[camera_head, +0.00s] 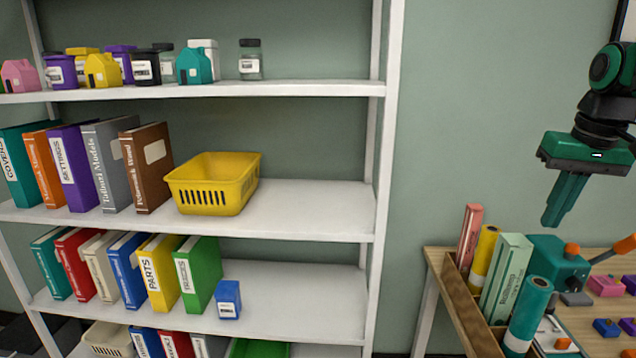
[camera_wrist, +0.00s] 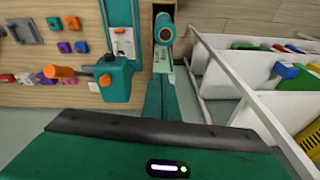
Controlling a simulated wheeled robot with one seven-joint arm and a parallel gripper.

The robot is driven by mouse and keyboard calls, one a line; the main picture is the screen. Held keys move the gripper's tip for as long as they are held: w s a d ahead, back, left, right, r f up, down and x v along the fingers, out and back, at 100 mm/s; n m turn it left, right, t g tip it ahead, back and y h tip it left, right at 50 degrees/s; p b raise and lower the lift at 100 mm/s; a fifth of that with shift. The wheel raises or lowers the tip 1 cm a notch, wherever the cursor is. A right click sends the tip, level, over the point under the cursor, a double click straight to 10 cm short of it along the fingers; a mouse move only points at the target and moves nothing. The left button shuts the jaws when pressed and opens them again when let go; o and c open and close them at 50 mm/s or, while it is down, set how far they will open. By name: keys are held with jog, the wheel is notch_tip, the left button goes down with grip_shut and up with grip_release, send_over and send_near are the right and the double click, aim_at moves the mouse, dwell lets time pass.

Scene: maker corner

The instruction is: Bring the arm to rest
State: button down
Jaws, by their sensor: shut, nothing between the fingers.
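My gripper (camera_head: 562,200) is at the upper right of the head view, a green body with its fingers together, pointing down. It is shut and empty, in the air above the wooden workbench (camera_head: 440,268). In the wrist view the fingers (camera_wrist: 160,98) show as one green block beyond the gripper body. The arm comes in from the right edge of the head view, and most of it is outside the picture.
A white shelf unit (camera_head: 310,205) stands left, with books, jars and a yellow basket (camera_head: 208,198). Below my gripper, a wooden box (camera_head: 480,335) holds rolls and cartons. A teal machine with an orange knob (camera_head: 556,265) stands beside it. Open wall lies between shelf and gripper.

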jog(key=s+a+f+m+g, duration=0.1)
jog(key=s+f+m, duration=0.1)
jog(key=s+f, duration=0.7)
jog(key=s+a+f+m+g, duration=0.1)
jog(key=s+f+m, duration=0.1)
jog(key=s+f, duration=0.7)
jog(key=s, duration=0.4)
jog(key=shift+a+f, duration=0.25)
